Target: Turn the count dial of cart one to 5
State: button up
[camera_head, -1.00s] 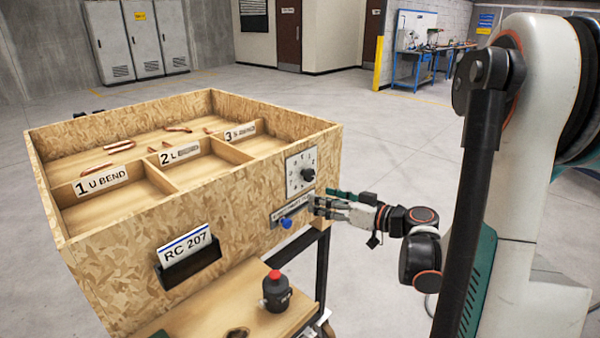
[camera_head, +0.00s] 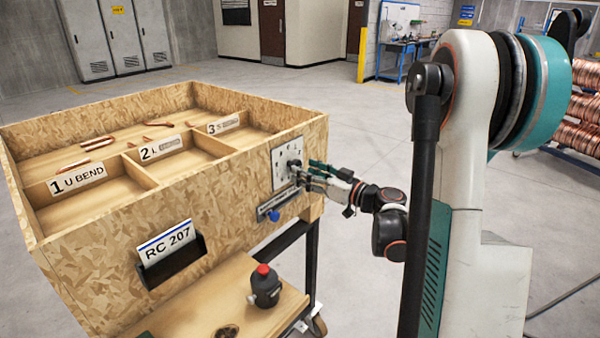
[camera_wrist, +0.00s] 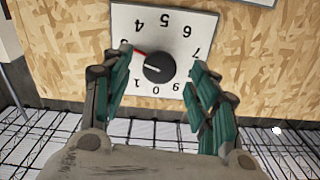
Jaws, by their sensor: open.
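The white count dial plate (camera_head: 280,172) is on the right part of the wooden cart's (camera_head: 90,268) front wall. In the wrist view the dial plate (camera_wrist: 180,50) appears upside down, with 5 at its top. Its black knob (camera_wrist: 157,68) has a red pointer toward the upper left, at the numeral beside 4, apparently 3, partly covered by a finger. My gripper (camera_wrist: 160,66) is open, its teal-padded fingers on either side of the knob, with visible gaps. In the head view my gripper (camera_head: 304,174) is in front of the dial's lower right, partly covering it.
A rail with a blue knob (camera_head: 273,216) is below the dial. A dark bottle with a red cap (camera_head: 264,287) stands on the lower shelf. A card reading RC 207 (camera_head: 166,243) sits in a front holder. Copper pieces lie in the tray.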

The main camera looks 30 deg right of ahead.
jog(key=shift+x, duration=1.5)
jog(key=c, duration=1.1)
jog(key=shift+o, duration=0.2)
jog(key=m+b, duration=0.2)
jog(key=m, duration=1.2)
jog(key=shift+a+r, duration=0.15)
